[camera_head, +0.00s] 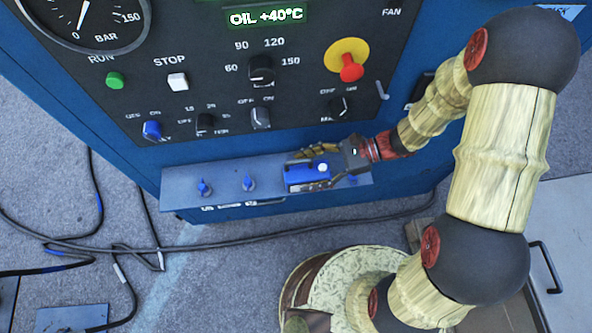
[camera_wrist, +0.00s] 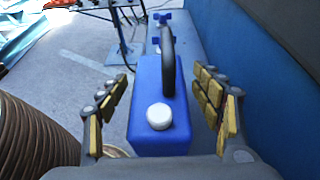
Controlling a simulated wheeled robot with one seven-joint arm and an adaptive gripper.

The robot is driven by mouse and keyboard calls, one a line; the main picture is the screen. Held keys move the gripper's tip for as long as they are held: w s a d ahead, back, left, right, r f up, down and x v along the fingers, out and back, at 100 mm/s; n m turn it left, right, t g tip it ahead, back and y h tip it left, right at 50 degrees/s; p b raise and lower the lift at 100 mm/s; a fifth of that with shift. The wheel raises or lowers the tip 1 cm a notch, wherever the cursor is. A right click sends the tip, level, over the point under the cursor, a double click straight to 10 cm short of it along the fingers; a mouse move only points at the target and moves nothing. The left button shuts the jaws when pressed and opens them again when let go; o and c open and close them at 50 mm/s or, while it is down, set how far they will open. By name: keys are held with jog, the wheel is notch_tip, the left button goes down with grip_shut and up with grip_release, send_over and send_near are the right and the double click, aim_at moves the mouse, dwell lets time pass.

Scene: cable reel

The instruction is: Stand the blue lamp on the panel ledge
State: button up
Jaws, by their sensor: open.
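The blue lamp (camera_head: 302,176) is a boxy blue body with a white round cap and a black handle. In the head view it appears on the right half of the panel ledge (camera_head: 222,178), a narrow blue-grey shelf below the control panel. The lamp also shows in the wrist view (camera_wrist: 160,138), with its handle upward. My gripper (camera_head: 312,168) comes from the right. Its fingers are open on either side of the lamp, with visible gaps in the wrist view (camera_wrist: 161,82). The lamp's underside is hidden, so its contact with the ledge cannot be seen clearly.
Two small blue valve knobs (camera_head: 204,187) (camera_head: 248,183) stand on the ledge left of the lamp. The control panel (camera_head: 215,85) with knobs and a red stop button (camera_head: 351,68) rises behind. Black cables (camera_head: 200,247) cross the floor below. The ledge's left end has bare patches.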

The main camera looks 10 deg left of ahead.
aim_at(319, 167)
jog(key=shift+p+v, duration=0.45)
jog(key=shift+v, duration=1.4)
jog(key=s+d+r+n+t+h, duration=0.3)
jog(key=d+r+n+h, duration=0.3)
jog(key=r, duration=0.6)
jog(key=s+d+r+n+t+h, duration=0.4)
jog(key=d+r+n+h, duration=0.3)
jog(key=r, duration=0.5)
jog(key=d+n+t, duration=0.1)
jog(key=d+n, duration=0.1)
jog(key=d, duration=0.1)
jog(key=shift+d+r+t, duration=0.25)
jog(key=shift+r+t, duration=0.1)
jog(key=shift+t, duration=0.05)
